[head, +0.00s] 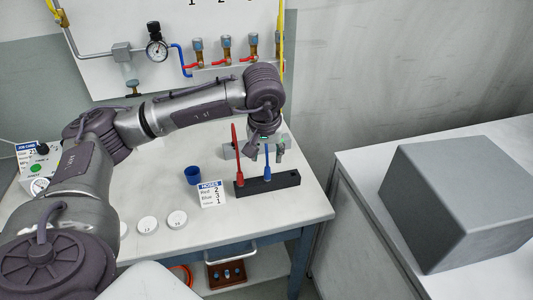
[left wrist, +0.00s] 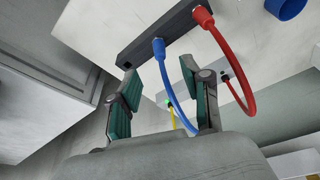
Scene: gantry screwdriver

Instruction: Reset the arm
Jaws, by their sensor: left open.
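My left arm reaches over the white table (head: 100,200). My left gripper (head: 267,148) points down above the dark hose rack (head: 285,183). It is open, its two fingers apart in the left wrist view (left wrist: 166,98). The blue hose (head: 267,165) stands in the rack below the gripper; in the left wrist view the blue hose (left wrist: 178,82) runs up between the fingers or close by them, and I cannot tell whether it touches. The red hose (head: 236,155) stands in the rack to the left, also seen as a red hose (left wrist: 233,72). My right gripper is not in view.
A hose card (head: 211,194), a blue cup (head: 193,175) and white discs (head: 177,219) lie left of the rack. A panel with a gauge (head: 156,48) and red-handled valves (head: 226,50) stands behind. A large grey box (head: 450,200) sits on the right counter.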

